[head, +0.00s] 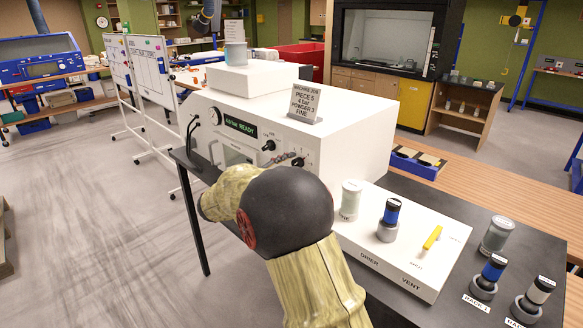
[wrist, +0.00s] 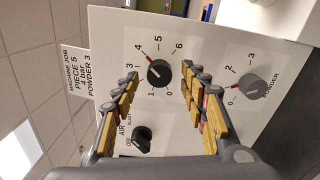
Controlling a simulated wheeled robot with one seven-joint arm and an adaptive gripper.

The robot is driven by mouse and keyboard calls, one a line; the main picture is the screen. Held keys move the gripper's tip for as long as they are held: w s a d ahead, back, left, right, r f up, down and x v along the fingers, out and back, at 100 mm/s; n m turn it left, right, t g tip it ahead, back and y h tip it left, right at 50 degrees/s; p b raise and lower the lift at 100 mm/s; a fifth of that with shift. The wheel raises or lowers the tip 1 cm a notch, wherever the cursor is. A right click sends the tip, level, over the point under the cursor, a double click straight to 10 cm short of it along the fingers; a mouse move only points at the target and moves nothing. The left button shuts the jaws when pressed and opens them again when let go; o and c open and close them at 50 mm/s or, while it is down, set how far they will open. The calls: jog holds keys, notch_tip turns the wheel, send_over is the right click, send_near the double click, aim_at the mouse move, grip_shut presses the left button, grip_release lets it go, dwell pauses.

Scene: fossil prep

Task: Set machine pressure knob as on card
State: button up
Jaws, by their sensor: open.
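The white machine (head: 350,115) has a lit display (head: 236,127) that shows READY and a bar reading of four-point-something, the last digit unclear. The job card (head: 304,102) on top reads piece 5, 4 bar, powder 3, fine; the card (wrist: 80,81) also shows in the wrist view. The black pressure knob (wrist: 159,74) has a 0 to 6 scale, and its red mark points at or close to 4. My gripper (wrist: 160,76) is open, with fingertips on both sides of the knob; contact cannot be told. In the head view my arm hides the gripper.
A black air switch (wrist: 142,138) sits beside one finger. A white drier and vent box (head: 400,240) with a yellow lever (head: 432,238) stands right of my arm. Racked cylinders (head: 487,277) stand beyond it.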

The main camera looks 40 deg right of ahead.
jog(key=a, duration=1.1)
jog(key=shift+s, duration=0.4)
jog(key=shift+d, duration=0.1)
dwell(0.8)
